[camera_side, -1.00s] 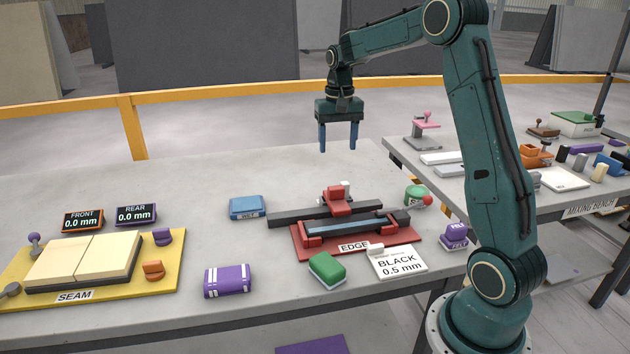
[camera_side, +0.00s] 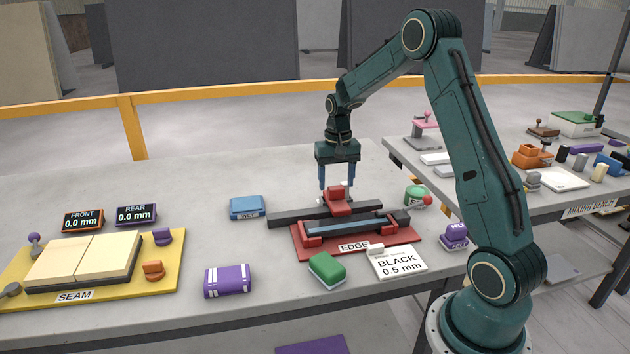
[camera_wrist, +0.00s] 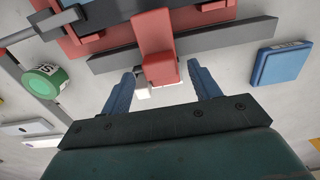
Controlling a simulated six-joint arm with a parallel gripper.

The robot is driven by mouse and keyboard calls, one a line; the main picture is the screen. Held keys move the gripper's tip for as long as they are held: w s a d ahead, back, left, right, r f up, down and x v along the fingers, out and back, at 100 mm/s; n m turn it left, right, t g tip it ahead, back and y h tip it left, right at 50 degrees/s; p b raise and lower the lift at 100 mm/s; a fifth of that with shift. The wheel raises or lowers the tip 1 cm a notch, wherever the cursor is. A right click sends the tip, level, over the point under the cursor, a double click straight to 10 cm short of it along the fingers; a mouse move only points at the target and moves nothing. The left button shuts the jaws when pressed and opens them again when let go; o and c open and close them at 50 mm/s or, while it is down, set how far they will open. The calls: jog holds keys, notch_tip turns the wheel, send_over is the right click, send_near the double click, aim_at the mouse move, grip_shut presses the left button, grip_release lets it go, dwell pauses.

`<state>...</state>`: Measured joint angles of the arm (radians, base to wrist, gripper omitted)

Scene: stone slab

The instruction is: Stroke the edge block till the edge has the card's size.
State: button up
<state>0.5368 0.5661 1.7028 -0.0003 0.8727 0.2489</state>
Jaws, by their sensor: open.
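The red edge block (camera_side: 338,204) sits on the dark rail behind the EDGE station; its raised handle also shows in the wrist view (camera_wrist: 160,69). The station has a red base (camera_side: 416,238) with a dark slab strip (camera_side: 345,224) clamped on it. The white card (camera_side: 398,261) in front reads BLACK 0.5 mm. My gripper (camera_side: 338,188) points down, open, with its blue fingers at the block's handle. In the wrist view the fingers (camera_wrist: 165,75) stand apart on either side of the handle, with gaps visible.
A blue block (camera_side: 247,207) lies left of the rail, a green block (camera_side: 327,269) and purple block (camera_side: 227,281) in front. A green round tin (camera_side: 415,196) and purple FELT block (camera_side: 454,235) stand right. The yellow SEAM board (camera_side: 150,280) is far left.

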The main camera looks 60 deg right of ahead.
jog(key=shift+f, duration=1.5)
jog(key=shift+c, duration=0.4)
grip_shut()
jog(key=w+a, duration=1)
jog(key=shift+w+a+r, duration=0.1)
jog(key=shift+w+a, duration=0.3)
grip_release()
jog(key=shift+w, duration=0.1)
jog(key=shift+o, duration=0.4)
